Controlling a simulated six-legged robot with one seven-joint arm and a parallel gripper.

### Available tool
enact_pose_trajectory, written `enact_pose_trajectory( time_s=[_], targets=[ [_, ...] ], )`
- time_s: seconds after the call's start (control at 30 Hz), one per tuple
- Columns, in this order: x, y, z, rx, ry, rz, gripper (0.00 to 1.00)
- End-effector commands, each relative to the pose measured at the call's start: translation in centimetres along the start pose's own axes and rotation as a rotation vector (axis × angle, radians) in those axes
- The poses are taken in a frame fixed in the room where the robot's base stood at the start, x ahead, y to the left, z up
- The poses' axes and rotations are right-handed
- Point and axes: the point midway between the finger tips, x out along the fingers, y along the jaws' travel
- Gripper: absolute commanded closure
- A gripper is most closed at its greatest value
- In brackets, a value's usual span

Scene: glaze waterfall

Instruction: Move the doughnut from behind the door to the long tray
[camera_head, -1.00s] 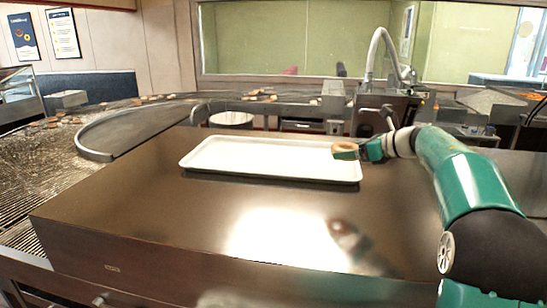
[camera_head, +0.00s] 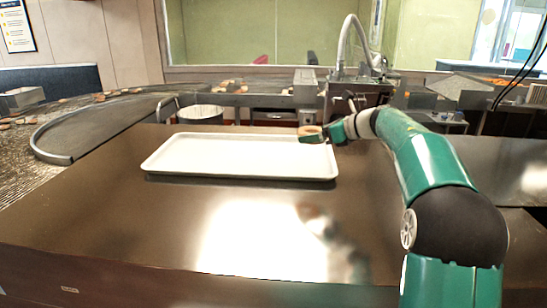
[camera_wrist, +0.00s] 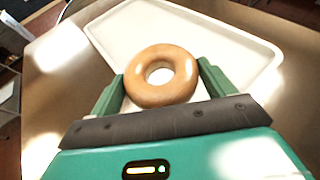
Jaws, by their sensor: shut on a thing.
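The doughnut (camera_wrist: 160,76) is a glazed brown ring, held between the two green fingers of my gripper (camera_wrist: 161,82) in the wrist view. My gripper (camera_head: 313,137) is shut on it. In the head view the doughnut (camera_head: 309,130) shows near the tray's back right corner, above the surface. The long tray (camera_head: 240,170) is white, rectangular and empty, lying on the brown metal counter. In the wrist view the tray (camera_wrist: 218,45) lies beyond and below the doughnut. No door can be made out.
The brown counter (camera_head: 120,215) has clear room in front of the tray. A curved conveyor (camera_head: 60,130) with several doughnuts runs behind and to the left. A tall faucet (camera_head: 345,40) stands at the back.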

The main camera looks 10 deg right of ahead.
Motion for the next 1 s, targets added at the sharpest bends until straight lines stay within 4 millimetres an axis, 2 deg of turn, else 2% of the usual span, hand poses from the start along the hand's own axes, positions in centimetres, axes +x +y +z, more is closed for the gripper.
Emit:
enact_pose_trajectory(
  time_s=[0.03,0.23,0.43,0.77,0.9,1.0],
  targets=[
    [1.6,0.0,-0.3,0.003,0.002,0.007,0.41],
    [6.5,-0.5,-0.4,0.003,0.001,0.005,0.41],
    [10.6,-0.8,-2.5,0.005,0.001,0.004,0.41],
    [13.7,-1.2,-4.2,0.005,0.001,0.003,0.41],
    [14.3,-1.2,-6.3,0.007,0.001,0.002,0.41],
    [14.5,-1.2,-6.7,0.004,0.000,0.002,0.41]
  ],
)
